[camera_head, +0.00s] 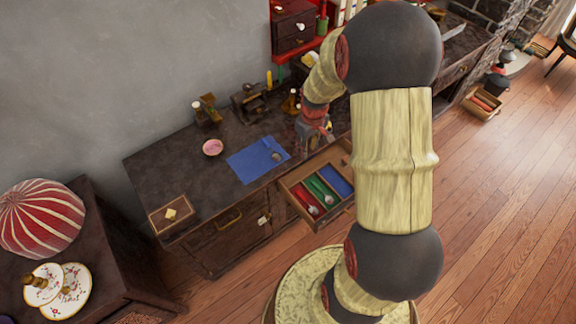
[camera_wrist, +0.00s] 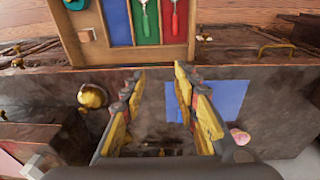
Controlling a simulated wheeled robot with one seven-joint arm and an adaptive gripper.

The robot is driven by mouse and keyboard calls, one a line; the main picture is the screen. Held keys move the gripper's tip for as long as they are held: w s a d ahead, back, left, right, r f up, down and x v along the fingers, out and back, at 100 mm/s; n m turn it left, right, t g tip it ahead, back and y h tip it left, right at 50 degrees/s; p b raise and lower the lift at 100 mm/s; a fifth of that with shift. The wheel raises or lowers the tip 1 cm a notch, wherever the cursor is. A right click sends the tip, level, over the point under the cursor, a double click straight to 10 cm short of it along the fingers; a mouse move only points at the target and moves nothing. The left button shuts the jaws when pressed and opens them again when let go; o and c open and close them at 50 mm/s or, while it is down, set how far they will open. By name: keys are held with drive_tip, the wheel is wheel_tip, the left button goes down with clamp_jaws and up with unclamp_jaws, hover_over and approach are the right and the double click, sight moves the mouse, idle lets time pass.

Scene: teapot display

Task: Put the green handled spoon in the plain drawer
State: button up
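An open drawer (camera_head: 287,185) juts from the dark cabinet, with red, green and blue lined compartments; it shows at the top of the wrist view (camera_wrist: 101,57). A spoon (camera_head: 328,199) lies in the green compartment, also in the wrist view (camera_wrist: 145,24); its handle looks green but blends with the lining. A red-handled utensil (camera_wrist: 175,20) lies in the red compartment. The blue compartment looks empty. My gripper (camera_wrist: 160,72) is open and empty, above the cabinet top behind the drawer. I cannot tell which drawer is the plain one; the closed cabinet front (camera_head: 228,217) shows a handle.
A blue mat (camera_head: 250,163) with a small grey item on it and a pink bowl (camera_head: 213,147) lie on the cabinet top. A wooden box (camera_head: 170,214) sits at its left end. Several dark ornaments stand along the wall. My arm hides the cabinet's right part.

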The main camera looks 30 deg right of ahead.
drive_tip(key=s+a+r+t, duration=0.2)
drive_tip(key=s+a+r, duration=0.3)
drive_tip(key=a+r, duration=0.5)
drive_tip(key=s+a+r+t, duration=0.1)
drive_tip(key=s+a+r, duration=0.45)
drive_tip(key=r, duration=0.85)
drive_tip(key=s+a+r+t, duration=0.1)
drive_tip(key=s+a+r, duration=0.2)
drive_tip(key=s+a, duration=0.2)
drive_tip(key=shift+s+a+r+m+y, duration=0.3)
drive_tip(key=shift+s+a+m, duration=0.1)
drive_tip(key=shift+s, duration=0.85)
